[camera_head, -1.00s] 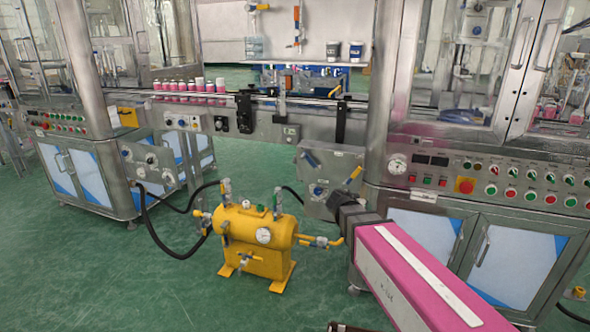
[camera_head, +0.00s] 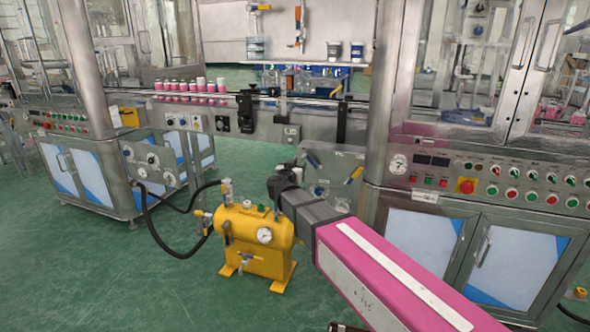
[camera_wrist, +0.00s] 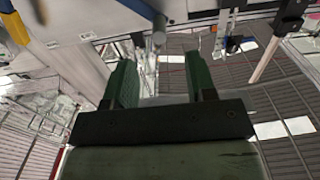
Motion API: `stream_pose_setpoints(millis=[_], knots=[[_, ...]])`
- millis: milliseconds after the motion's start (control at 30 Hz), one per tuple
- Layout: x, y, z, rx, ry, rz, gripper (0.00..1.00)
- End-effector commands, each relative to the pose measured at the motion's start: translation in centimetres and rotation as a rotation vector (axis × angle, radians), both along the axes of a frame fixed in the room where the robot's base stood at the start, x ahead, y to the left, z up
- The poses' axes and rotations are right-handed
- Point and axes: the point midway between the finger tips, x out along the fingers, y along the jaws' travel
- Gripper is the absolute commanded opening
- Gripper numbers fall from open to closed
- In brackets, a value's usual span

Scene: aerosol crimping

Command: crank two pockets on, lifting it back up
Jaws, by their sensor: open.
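My gripper shows in the wrist view (camera_wrist: 165,80) with its two green fingers apart and nothing between them. A grey round-ended peg (camera_wrist: 158,38), which looks like a crank grip, stands just beyond the fingertips, roughly in line with the gap. I cannot tell how far off it is.
A yellow tank (camera_head: 255,240) with gauge and valves stands close below my gripper. A yellow-and-blue lever (camera_head: 354,175) is on the panel's right. Pink bottles (camera_head: 190,86) stand on the conveyor (camera_head: 300,101). The control cabinet (camera_head: 480,180) stands to the right. Green floor is clear at front left.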

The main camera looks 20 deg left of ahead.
Motion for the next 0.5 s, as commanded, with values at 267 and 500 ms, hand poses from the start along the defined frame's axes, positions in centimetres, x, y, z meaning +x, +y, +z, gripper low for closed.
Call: stream_pose_setpoints(millis=[267, 500], knots=[[3.7, -0.2, 0.0, -0.001, 0.0, -0.002, 0.51], [6.4, -0.5, 0.0, -0.001, 0.0, -0.001, 0.51]])
